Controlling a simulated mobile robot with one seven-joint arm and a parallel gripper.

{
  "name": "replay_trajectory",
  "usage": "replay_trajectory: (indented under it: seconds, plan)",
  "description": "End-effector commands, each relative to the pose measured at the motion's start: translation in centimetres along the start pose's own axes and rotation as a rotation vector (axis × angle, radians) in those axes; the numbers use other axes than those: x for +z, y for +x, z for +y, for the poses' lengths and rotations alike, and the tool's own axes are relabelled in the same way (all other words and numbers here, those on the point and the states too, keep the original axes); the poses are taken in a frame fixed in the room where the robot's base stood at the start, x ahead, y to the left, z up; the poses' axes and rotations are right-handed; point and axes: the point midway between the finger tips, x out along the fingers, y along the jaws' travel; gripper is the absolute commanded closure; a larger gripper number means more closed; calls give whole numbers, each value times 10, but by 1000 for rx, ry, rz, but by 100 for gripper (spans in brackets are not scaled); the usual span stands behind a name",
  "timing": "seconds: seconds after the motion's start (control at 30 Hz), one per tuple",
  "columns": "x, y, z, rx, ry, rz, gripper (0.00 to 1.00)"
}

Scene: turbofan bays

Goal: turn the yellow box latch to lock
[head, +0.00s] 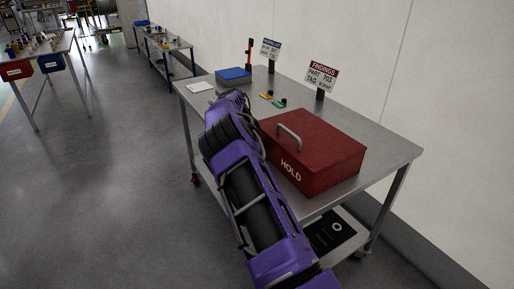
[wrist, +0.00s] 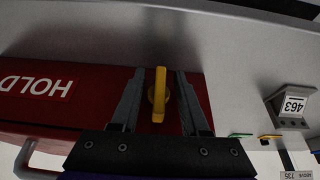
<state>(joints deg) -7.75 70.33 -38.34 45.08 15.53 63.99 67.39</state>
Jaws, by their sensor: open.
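The red HOLD box (head: 318,155) stands on the metal cart table (head: 392,143), with its grey handle on the lid. It also shows in the wrist view (wrist: 85,85), where its HOLD lettering appears upside down. The yellow latch (wrist: 159,95) is on the box and stands upright in the wrist picture. My gripper (wrist: 160,75) is open, with one finger on each side of the latch and a visible gap on both sides. In the head view my purple arm hides the gripper and the latch.
A blue box (head: 234,75), a white card (head: 200,87) and small yellow and green pieces (head: 272,99) lie farther back on the table. A findings sign (head: 322,75) stands at its wall side.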

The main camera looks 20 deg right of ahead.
Motion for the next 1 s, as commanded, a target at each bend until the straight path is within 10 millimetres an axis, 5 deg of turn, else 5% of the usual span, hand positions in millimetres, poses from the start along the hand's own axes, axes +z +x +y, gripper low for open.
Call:
replay_trajectory:
  seconds: [0.17,0.7,1.0]
  plan:
    - [0,-23,-1,-4,0,0,55]
    - [0,-147,0,-3,0,0,55]
    - [0,-172,0,-1,0,1,55]
